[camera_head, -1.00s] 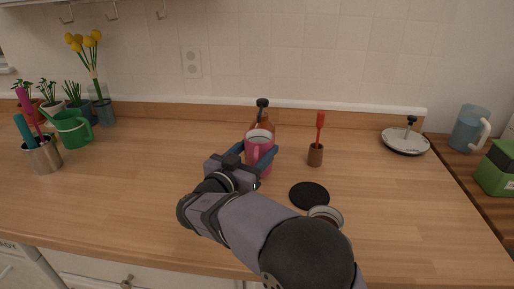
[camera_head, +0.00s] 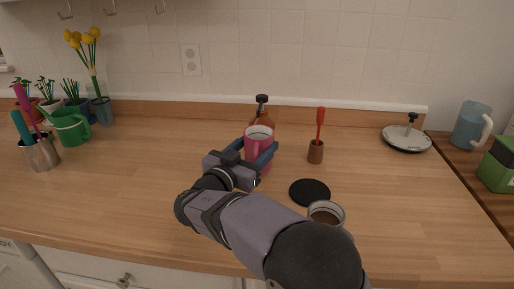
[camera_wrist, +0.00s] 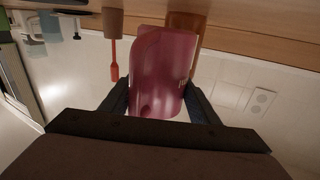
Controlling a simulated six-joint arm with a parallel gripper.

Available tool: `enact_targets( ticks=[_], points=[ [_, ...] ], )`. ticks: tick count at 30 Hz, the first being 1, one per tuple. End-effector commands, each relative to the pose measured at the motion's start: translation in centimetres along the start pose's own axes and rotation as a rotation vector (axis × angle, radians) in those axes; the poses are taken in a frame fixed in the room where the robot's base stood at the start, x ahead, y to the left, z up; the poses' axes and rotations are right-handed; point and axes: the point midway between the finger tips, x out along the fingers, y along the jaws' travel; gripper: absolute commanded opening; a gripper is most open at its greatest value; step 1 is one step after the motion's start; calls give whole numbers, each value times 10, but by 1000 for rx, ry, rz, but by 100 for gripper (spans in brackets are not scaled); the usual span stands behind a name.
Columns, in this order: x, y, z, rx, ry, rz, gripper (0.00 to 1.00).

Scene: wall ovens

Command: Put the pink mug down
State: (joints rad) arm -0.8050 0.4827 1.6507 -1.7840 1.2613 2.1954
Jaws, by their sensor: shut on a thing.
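The pink mug (camera_head: 258,143) is upright in the head view, between the two dark blue fingers of my gripper (camera_head: 261,154). My gripper is shut on it. In the wrist view the mug (camera_wrist: 162,72) fills the space between the fingertips of my gripper (camera_wrist: 157,98), and that view is upside down. The mug is just in front of an orange-brown bottle with a black top (camera_head: 262,108). I cannot tell whether the mug's base touches the wooden counter (camera_head: 140,190), as my gripper and arm hide part of it.
A black round coaster (camera_head: 310,192) lies right of the mug, with a grey-rimmed cup (camera_head: 326,213) in front of it. A brown holder with a red-handled tool (camera_head: 316,151) stands behind the coaster. A silver lid (camera_head: 406,139) lies far right. The counter's left middle is clear.

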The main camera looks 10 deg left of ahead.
Motion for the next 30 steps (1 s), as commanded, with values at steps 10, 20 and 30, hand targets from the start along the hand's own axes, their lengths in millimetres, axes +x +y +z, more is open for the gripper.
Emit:
enact_targets(
  ticks=[10, 20, 30],
  points=[
    [-1, 1, 18, -24, -20, 0, 67],
    [-1, 1, 18, -25, -20, 0, 74],
    [-1, 0, 8, -25, -20, 0, 74]
  ],
)
